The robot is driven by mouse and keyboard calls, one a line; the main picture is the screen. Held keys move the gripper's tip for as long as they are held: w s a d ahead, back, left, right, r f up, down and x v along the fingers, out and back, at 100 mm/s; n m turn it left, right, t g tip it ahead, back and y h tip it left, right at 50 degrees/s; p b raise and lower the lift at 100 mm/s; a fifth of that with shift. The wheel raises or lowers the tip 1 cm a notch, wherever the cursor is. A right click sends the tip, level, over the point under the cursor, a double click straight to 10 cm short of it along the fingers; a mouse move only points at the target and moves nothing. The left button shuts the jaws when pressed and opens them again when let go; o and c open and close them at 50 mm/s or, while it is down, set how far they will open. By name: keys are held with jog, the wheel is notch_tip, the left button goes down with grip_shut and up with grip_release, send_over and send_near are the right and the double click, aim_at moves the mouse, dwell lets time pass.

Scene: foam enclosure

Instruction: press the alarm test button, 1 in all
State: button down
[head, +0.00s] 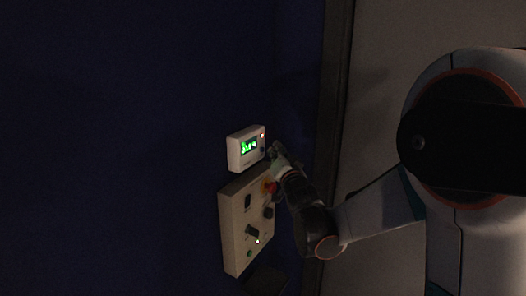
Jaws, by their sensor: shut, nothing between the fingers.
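A small pale box (233,154) with a lit green display is on the dark blue wall; it has a small light and a dark round control near its right edge. Below it is a larger beige control panel (232,226) with a red button (270,187), dark knobs and switches, and green lights. Which control is the alarm test button I cannot tell at this size. My gripper (275,152) is shut and empty, close to the right edge of the display box. Whether it touches the box I cannot tell. My gripper and wrist hide part of the panel's upper right.
The dark blue wall (110,150) to the left is bare. A dark vertical edge (335,95) separates it from a grey surface (400,30) on the right. A dark box-like object (266,281) sits below the panel. The scene is dim.

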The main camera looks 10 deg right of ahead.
jog(key=s+d, duration=0.3)
jog(key=shift+s+d, duration=0.15)
jog(key=shift+s, duration=0.1)
dwell(0.7)
jog(key=s+a+f+n+g+b, duration=0.2)
jog(key=s+f+g, duration=0.2)
jog(key=s+f, duration=0.3)
jog(key=s+a+f+n+g+b, duration=0.2)
jog(key=s+f, duration=0.5)
jog(key=s, duration=1)
jog(key=s+a+f+n+g+b, duration=0.2)
jog(key=s+f+g, duration=0.4)
jog(key=s, duration=0.6)
jog(key=shift+a+f+n+g+b, duration=0.25)
jog(key=shift+f+n+b, duration=0.45)
jog(key=shift+b, duration=0.45)
